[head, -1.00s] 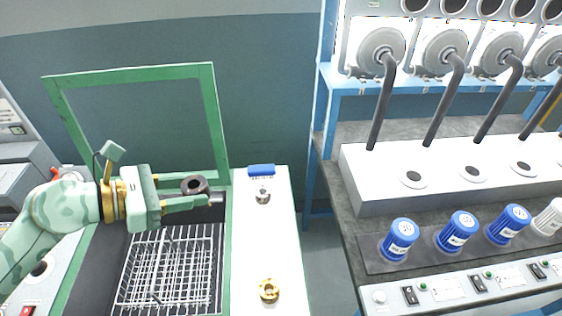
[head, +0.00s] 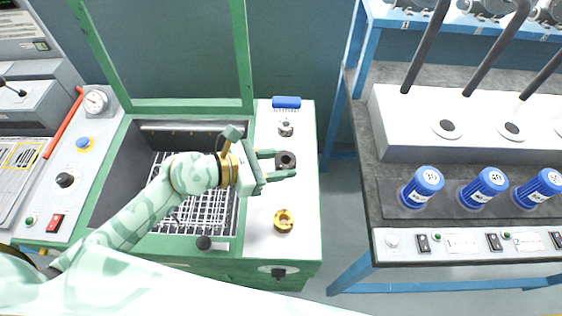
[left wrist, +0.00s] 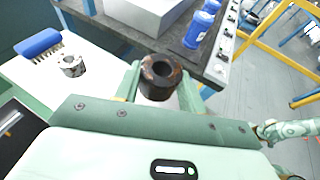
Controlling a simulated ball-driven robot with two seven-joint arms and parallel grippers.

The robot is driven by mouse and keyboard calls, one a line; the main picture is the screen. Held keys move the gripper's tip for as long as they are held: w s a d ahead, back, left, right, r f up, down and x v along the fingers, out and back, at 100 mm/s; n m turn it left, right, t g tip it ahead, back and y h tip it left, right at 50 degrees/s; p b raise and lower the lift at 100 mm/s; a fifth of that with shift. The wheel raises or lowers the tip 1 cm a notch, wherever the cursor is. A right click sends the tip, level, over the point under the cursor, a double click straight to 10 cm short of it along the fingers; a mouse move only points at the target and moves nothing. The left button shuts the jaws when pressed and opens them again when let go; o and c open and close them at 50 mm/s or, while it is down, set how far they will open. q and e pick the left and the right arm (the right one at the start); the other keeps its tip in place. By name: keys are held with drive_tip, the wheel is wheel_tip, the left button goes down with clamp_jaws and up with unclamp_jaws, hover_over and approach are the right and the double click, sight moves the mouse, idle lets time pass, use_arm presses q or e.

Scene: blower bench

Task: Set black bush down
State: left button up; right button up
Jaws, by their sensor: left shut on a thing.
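The black bush (head: 286,160) is a short dark ring with a hole through it. My left gripper (head: 279,164) is shut on it, over the white side shelf (head: 262,216) of the green-framed basin. In the left wrist view the bush (left wrist: 160,77) sits between the two green fingers (left wrist: 160,84), hole upward, with brownish patches on its rim. I cannot tell whether its underside touches the shelf. My right gripper is not in view.
A silver bush (head: 286,128) and a blue brush (head: 286,103) stand behind on the shelf. A brass bush (head: 284,220) is at the front. The wire basket (head: 185,200) lies left. A bench with blue bottles (head: 422,187) is across a gap.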

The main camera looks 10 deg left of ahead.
use_arm(q)
drive_tip(key=w+f+b, duration=0.1)
drive_tip(key=w+f, duration=0.2)
drive_tip(key=w+a+f+b, duration=0.1)
drive_tip(key=w+f+b, duration=0.1)
drive_tip(key=w+f, duration=0.1)
drive_tip(key=shift+w+a+f+b, duration=0.15)
drive_tip(key=shift+w+b, duration=0.15)
drive_tip(key=shift+w+a+f+b, duration=0.15)
drive_tip(key=shift+f+b, duration=0.3)
drive_tip(key=shift+f, duration=0.5)
drive_tip(key=shift+w+d+f+b, duration=0.15)
drive_tip(key=shift+f+b, duration=0.25)
drive_tip(key=shift+f, duration=0.5)
drive_tip(key=shift+a, duration=0.1)
drive_tip(key=shift+f, duration=0.2)
drive_tip(key=o, duration=0.8)
drive_tip(key=shift+f, duration=0.1)
drive_tip(key=o, duration=0.3)
drive_tip(key=shift+o, duration=0.2)
